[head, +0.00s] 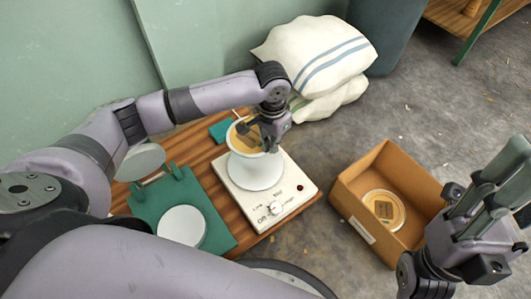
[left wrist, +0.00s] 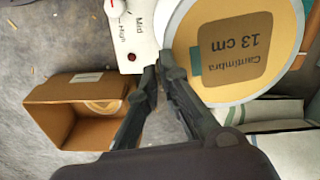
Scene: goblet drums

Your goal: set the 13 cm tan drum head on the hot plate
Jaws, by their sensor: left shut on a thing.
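The tan drum head (head: 239,141), labelled 13 cm, tops a white goblet-shaped body (head: 256,173). The body is upright over the cream hot plate (head: 287,170); I cannot tell whether its foot touches. In the left wrist view the tan head (left wrist: 235,82) fills the upper right, with a pale rim. My left gripper (head: 270,143) is shut on the drum at its rim, hiding part of the head. In the left wrist view its fingertips (left wrist: 162,66) meet at the rim's left edge. My right gripper (head: 500,180) is at the right, away from the drum; its opening is unclear.
An open cardboard box (head: 347,200) right of the hot plate holds another tan labelled disc (head: 384,209). Left of the plate, a green hinged device (head: 151,203) carries a white disc (head: 182,226). White sacks (head: 318,55) lie behind. Bare floor is free at the back right.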

